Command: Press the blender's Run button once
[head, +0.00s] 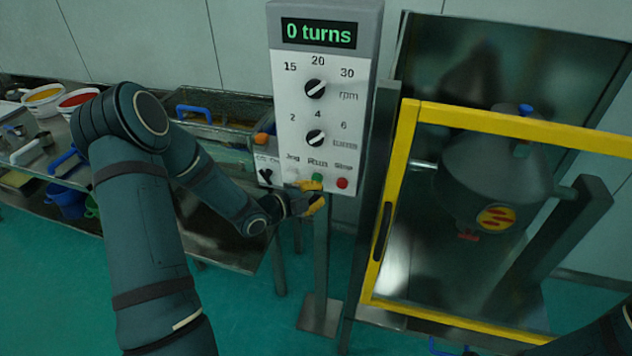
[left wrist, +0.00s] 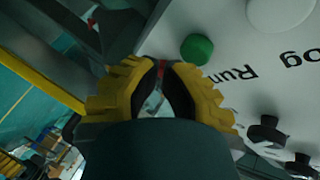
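The control panel (head: 325,110) has a display (head: 319,33) reading "0 turns". The green Run button (head: 317,177) sits on its lower part, with the red Stop button (head: 342,183) to its right. My left gripper (head: 312,194), with yellow fingertips, is just below and in front of the Run button. In the left wrist view the green Run button (left wrist: 197,49) is beyond the fingertips (left wrist: 163,67), slightly right, beside its "Run" label. The fingers are nearly together and hold nothing. Contact with the panel cannot be told. My right gripper is not in view.
The white Jog button (left wrist: 281,10) is close to Run. Black knobs (head: 315,89) are higher on the panel. A yellow-framed guard (head: 392,200) and a grey blender vessel (head: 500,165) stand at right. A bench with bowls (head: 78,99) is at left.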

